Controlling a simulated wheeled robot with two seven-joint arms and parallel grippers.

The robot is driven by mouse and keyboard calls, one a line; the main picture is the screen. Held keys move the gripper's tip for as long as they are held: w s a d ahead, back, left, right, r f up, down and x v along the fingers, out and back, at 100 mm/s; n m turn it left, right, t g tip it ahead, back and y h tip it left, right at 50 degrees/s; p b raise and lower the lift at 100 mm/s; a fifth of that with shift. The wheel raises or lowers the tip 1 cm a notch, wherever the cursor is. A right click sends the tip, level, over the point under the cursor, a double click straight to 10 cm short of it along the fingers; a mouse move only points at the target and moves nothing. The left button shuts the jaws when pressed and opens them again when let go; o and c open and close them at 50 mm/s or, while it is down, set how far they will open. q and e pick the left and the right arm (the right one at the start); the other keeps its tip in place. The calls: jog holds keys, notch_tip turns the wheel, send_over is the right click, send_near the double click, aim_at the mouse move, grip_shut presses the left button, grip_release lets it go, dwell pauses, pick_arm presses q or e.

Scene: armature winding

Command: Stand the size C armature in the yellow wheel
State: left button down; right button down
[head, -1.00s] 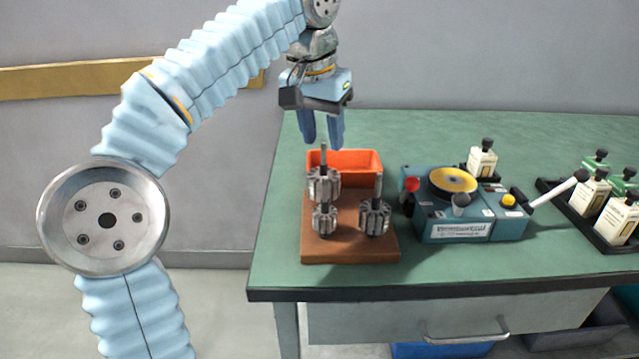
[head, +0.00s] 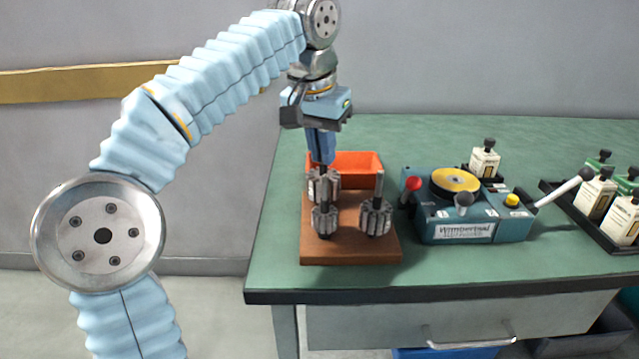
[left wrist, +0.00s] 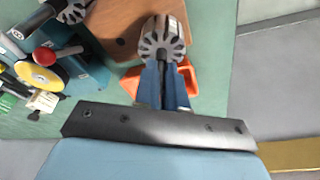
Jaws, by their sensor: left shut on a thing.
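Three grey slotted armatures with upright shafts stand on a brown wooden block (head: 345,252): one at back left (head: 317,188), one at front left (head: 325,221) and one at right (head: 376,217). No size marks are readable, so I cannot tell which is size C. My left gripper (head: 322,160) points down and is shut on the shaft of the back-left armature, which also shows in the left wrist view (left wrist: 163,36) beyond the fingertips (left wrist: 164,64). The yellow wheel (head: 455,180) lies flat on top of the blue machine (head: 450,224). My right gripper is not in view.
An orange bin (head: 360,163) sits right behind the block. The machine has a red knob (head: 413,184), a grey knob, a yellow button and a white lever (head: 565,187). White bottles stand in a black tray (head: 610,237) at right. The front of the green table is clear.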

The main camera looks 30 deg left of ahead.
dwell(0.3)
pick_arm(q)
jog(key=p+v, duration=0.3)
jog(key=shift+w+r, duration=0.2)
jog(key=shift+w, duration=0.2)
jog(key=shift+r, duration=0.1)
jog(key=shift+w+v, duration=0.25)
jog(key=shift+v, duration=0.8)
